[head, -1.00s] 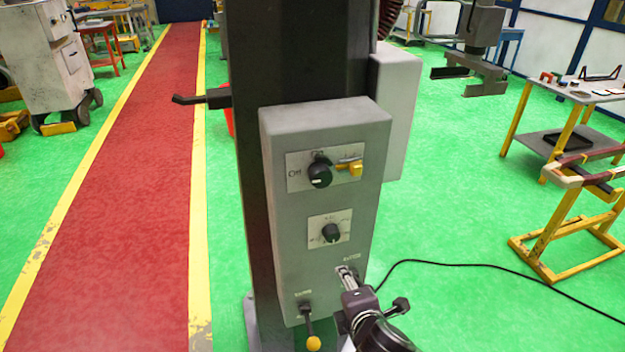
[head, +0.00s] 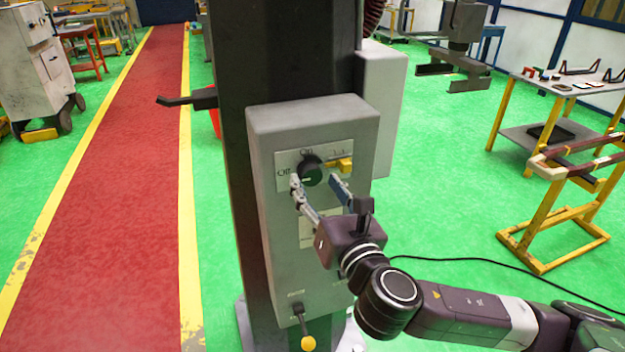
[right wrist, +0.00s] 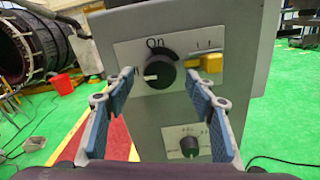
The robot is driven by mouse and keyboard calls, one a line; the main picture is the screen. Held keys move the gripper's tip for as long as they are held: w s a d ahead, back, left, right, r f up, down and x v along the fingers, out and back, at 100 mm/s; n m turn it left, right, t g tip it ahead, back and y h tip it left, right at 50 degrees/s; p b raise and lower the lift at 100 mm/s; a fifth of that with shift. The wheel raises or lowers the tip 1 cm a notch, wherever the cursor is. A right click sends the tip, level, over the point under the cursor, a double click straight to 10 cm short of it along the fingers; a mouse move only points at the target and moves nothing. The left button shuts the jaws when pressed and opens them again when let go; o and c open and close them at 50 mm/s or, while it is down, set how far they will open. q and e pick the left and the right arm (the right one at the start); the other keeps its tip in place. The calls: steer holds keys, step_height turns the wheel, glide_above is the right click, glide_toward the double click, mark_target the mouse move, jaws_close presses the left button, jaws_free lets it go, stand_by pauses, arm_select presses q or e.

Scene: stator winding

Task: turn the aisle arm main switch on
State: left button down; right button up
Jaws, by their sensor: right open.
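The main switch is a black rotary knob (head: 311,170) on a pale plate near the top of the grey control box (head: 340,115). In the right wrist view the knob (right wrist: 161,74) has a white mark pointing left, and "On" is printed above it. A yellow latch piece (head: 345,164) sits just right of the knob; it also shows in the right wrist view (right wrist: 211,63). My right gripper (head: 320,182) is open in front of the box, its fingers to either side below the knob, apparently not touching it. My left gripper is not in view.
A smaller black knob (right wrist: 189,146) sits lower on the box. A dark handle (head: 187,99) sticks out left of the column. A yellow-framed stand (head: 560,215) is at right, with green floor between.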

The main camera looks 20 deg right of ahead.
steer(key=shift+w, duration=1.25)
steer(key=c, duration=1.2)
